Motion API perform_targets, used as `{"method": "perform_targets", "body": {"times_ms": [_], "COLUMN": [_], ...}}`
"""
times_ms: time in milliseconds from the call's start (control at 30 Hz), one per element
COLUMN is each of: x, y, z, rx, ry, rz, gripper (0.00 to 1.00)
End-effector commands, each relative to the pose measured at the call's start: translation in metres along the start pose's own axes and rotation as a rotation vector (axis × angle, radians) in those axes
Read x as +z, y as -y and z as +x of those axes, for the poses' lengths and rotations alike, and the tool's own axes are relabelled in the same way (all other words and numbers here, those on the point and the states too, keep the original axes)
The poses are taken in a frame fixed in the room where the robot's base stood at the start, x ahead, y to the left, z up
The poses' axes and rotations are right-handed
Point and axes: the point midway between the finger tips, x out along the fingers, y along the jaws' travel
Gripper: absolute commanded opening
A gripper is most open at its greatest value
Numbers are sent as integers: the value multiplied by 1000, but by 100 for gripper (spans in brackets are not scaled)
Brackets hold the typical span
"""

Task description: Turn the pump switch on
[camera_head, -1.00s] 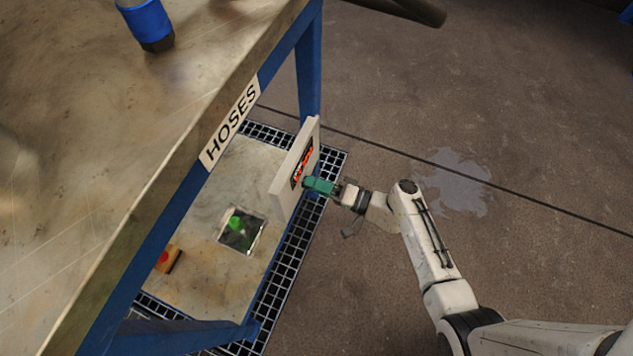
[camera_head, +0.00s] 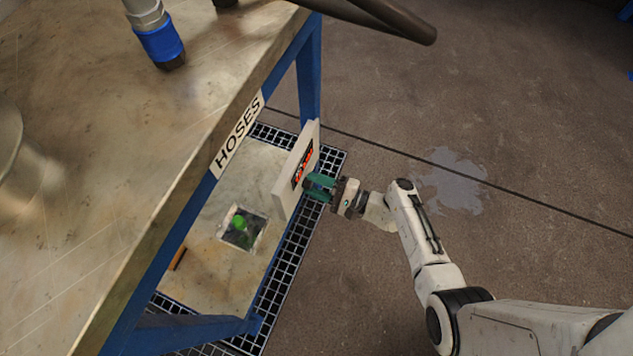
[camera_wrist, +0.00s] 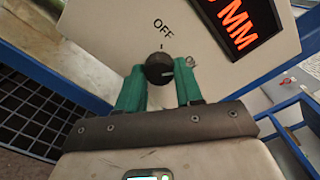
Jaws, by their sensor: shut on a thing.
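The pump switch is a round black knob (camera_wrist: 159,68) on a pale panel, in the middle of the wrist view. The label OFF (camera_wrist: 163,28) and a short tick are above it. A light mark on the knob points to the right, away from the tick. My gripper (camera_wrist: 159,80) has its two green fingers on either side of the knob and is shut on it. In the head view my gripper (camera_head: 320,187) meets the face of the panel (camera_head: 283,186). The knob is hidden there by the fingers.
A red lit display (camera_wrist: 240,22) is beside the knob. The blue-framed table (camera_head: 190,212) marked HOSES stands left of the panel. A metal grating (camera_head: 281,270) lies below. A dark pipe (camera_head: 390,18) crosses the top. The floor on the right is clear.

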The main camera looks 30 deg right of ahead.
Motion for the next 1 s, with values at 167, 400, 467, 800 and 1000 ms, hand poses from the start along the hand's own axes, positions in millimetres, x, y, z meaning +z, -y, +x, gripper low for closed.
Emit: {"method": "perform_targets", "body": {"times_ms": [167, 400, 467, 800, 1000], "x": [-1, -2, -2, -2, -1], "y": [0, -1, -1, -1, -1], "z": [-1, -2, -2, -2, -1], "rx": [0, 0, 0, 0, 0], "ry": [-6, -6, -6, -7, -5], "rz": [74, 118, 121, 123, 122], "gripper": [5, 5, 5, 5, 54]}}
